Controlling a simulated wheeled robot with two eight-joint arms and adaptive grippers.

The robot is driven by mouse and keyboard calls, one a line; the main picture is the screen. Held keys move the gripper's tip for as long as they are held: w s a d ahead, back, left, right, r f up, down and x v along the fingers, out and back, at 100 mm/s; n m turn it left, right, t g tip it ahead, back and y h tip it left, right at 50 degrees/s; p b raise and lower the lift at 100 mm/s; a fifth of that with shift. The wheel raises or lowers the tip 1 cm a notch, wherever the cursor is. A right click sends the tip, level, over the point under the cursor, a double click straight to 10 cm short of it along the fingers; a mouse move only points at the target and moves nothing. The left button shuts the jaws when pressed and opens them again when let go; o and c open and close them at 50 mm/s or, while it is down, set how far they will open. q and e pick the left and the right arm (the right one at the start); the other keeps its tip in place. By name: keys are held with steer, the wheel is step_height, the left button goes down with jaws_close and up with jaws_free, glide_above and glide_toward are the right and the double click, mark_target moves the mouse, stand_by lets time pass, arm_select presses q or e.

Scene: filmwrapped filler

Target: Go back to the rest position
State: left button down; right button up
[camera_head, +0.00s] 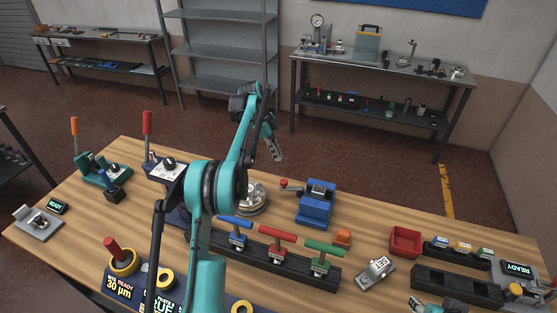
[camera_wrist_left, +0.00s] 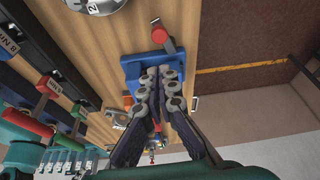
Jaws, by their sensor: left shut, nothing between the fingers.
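My left arm reaches up over the table from the bottom of the head view. My left gripper (camera_head: 276,152) is raised beyond the table's far edge, above the floor in the picture, shut and empty. In the left wrist view its fingers (camera_wrist_left: 164,74) are together with nothing between them, in front of a blue device (camera_wrist_left: 133,68). A teal part of my right gripper (camera_head: 428,304) shows at the bottom right edge of the head view; whether it is open is hidden.
The wooden table (camera_head: 118,202) holds a blue press (camera_head: 316,204), a rack with blue, red and green handles (camera_head: 275,260), a red bin (camera_head: 405,241) and a black tray (camera_head: 457,287). My left arm hides part of the middle. Shelving (camera_head: 213,50) and a side bench (camera_head: 380,72) stand behind.

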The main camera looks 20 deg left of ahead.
stand_by(0.4)
arm_select(q)
steer(key=s+d+r+n+t+y, duration=0.1)
steer(key=s+d+r+n+t, duration=0.1)
steer(key=s+d+r+n, duration=0.45)
steer(key=s+d+r+n+t+y, duration=0.15)
steer(key=s+d+r, duration=0.35)
steer(key=s, duration=0.5)
steer(key=s+d+f+n+t+y, duration=0.1)
steer(key=s+d+f+n, duration=0.15)
steer(key=s, duration=0.45)
steer(key=s+d+f+n+t, duration=0.1)
steer(key=s+d+f+n, duration=0.15)
steer(key=s, duration=0.35)
steer(key=s+d+f+n+t+b, duration=0.1)
steer(key=s+f+n+b, duration=0.2)
steer(key=f+b, duration=0.7)
step_height(320, 180, down, 4)
steer(key=shift+s+f, duration=0.25)
steer(key=shift+s, duration=1)
